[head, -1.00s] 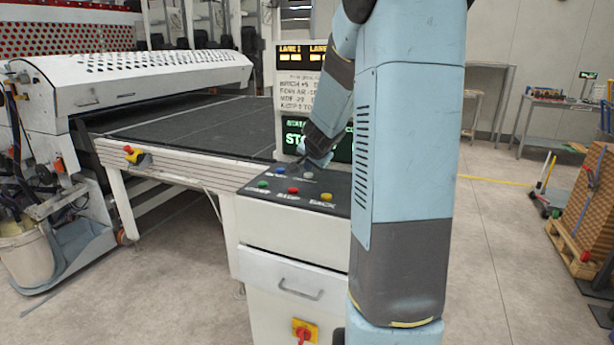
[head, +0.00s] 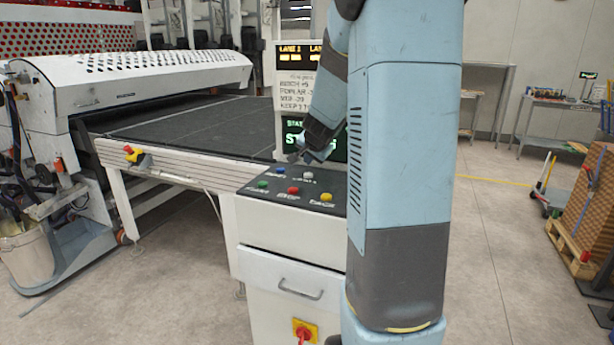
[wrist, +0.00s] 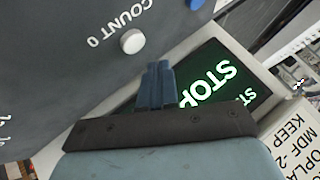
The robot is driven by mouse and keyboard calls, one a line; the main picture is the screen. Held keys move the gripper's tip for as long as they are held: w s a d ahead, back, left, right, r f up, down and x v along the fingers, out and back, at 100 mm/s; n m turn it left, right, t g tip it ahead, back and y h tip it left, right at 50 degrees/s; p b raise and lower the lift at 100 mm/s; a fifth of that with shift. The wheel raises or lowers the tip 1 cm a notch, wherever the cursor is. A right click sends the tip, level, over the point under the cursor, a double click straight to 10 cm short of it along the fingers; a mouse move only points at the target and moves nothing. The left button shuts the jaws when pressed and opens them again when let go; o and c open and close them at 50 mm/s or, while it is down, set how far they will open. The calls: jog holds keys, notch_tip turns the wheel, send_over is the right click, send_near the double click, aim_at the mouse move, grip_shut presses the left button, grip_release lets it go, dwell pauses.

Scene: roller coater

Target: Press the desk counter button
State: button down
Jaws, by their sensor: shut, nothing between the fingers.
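The desk's dark sloped button panel (head: 245,190) holds several coloured buttons. The pale grey-white button (head: 308,175) is in its back row, and in the wrist view the same button (wrist: 132,41) sits beside the label "COUNT 0". The blue button (head: 281,170) is left of it, and it also shows at the top edge of the wrist view (wrist: 196,4). My gripper (head: 293,157) is shut and empty, just above the panel's back edge. In the wrist view its fingertips (wrist: 158,68) appear just below and right of the white button, apart from it in the picture.
Green (head: 263,184), red (head: 293,190) and yellow (head: 327,197) buttons form the front row. A status screen (head: 295,135) behind the panel reads "STOP" in the wrist view (wrist: 215,85). A conveyor bed (head: 190,125) lies to the left. My arm hides the panel's right side.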

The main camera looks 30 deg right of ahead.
aim_at(309, 176)
jog(key=shift+r, duration=1.8)
jog(key=shift+s+a+r, duration=0.15)
jog(key=shift+s+a, duration=0.05)
jog(key=shift+a, duration=0.05)
jog(key=s+a+r+n+g+y, duration=0.1)
jog(key=s+a+r+n+y, duration=0.3)
jog(key=s+a, duration=0.6)
jog(key=s+a+r+n+g+h, duration=0.1)
jog(key=s+a+n, duration=0.4)
jog(key=s+a, duration=0.55)
jog(key=s+f+n+g, duration=0.1)
jog(key=s+n, duration=0.2)
jog(key=s, duration=0.9)
jog(key=shift+s+a+f, duration=0.15)
jog(key=shift+a+f, duration=0.05)
jog(key=shift+f, duration=0.05)
jog(key=c, duration=1.8)
grip_release()
jog(key=shift+c, duration=0.2)
